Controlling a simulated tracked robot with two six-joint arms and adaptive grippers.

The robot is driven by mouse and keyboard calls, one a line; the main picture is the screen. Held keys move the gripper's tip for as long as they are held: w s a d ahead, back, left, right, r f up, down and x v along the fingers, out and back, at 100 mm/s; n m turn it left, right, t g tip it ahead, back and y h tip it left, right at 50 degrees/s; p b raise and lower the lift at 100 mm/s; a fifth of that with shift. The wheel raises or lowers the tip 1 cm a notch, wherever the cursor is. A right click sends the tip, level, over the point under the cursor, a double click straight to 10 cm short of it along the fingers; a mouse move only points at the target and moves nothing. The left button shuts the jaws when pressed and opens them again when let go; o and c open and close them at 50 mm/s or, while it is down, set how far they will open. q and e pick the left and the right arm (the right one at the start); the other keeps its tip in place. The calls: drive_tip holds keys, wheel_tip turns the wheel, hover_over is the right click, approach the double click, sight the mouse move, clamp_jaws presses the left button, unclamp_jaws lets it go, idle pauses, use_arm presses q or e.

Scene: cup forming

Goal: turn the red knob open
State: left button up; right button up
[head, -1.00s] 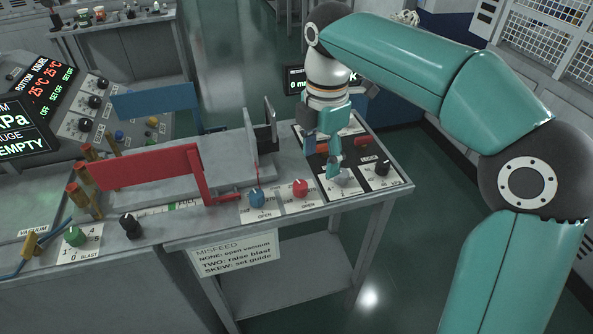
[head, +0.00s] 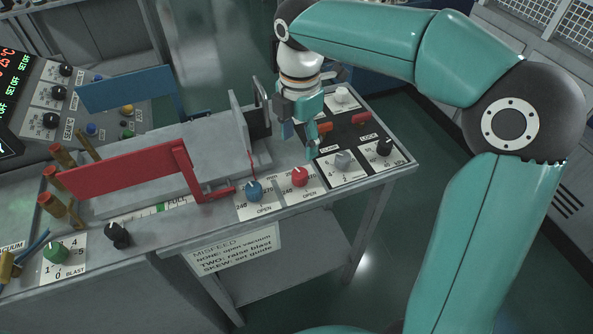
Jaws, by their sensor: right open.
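The red knob (head: 299,177) sits on a white label plate marked OPEN, near the front edge of the grey bench. My right gripper (head: 309,148) points down just behind and slightly right of the red knob in the head view, open and with nothing between its fingers. A small gap shows between its fingertips and the knob. The gripper's far finger is partly hidden. My left gripper is not in view.
A blue knob (head: 254,190) stands close left of the red one. A red guide bar (head: 125,170) and upright metal plates stand to the left.

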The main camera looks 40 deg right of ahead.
sight(299, 172)
wheel_tip(299, 172, down, 10)
drive_tip(key=shift+s+r, duration=0.1)
drive_tip(key=shift+r, duration=0.05)
idle(0.3)
drive_tip(key=c, duration=1.1)
drive_tip(key=shift+a, duration=0.2)
drive_tip(key=shift+c, duration=0.3)
drive_tip(key=shift+d, duration=0.15)
drive_tip(key=shift+r, duration=0.1)
drive_tip(key=shift+m, duration=0.3)
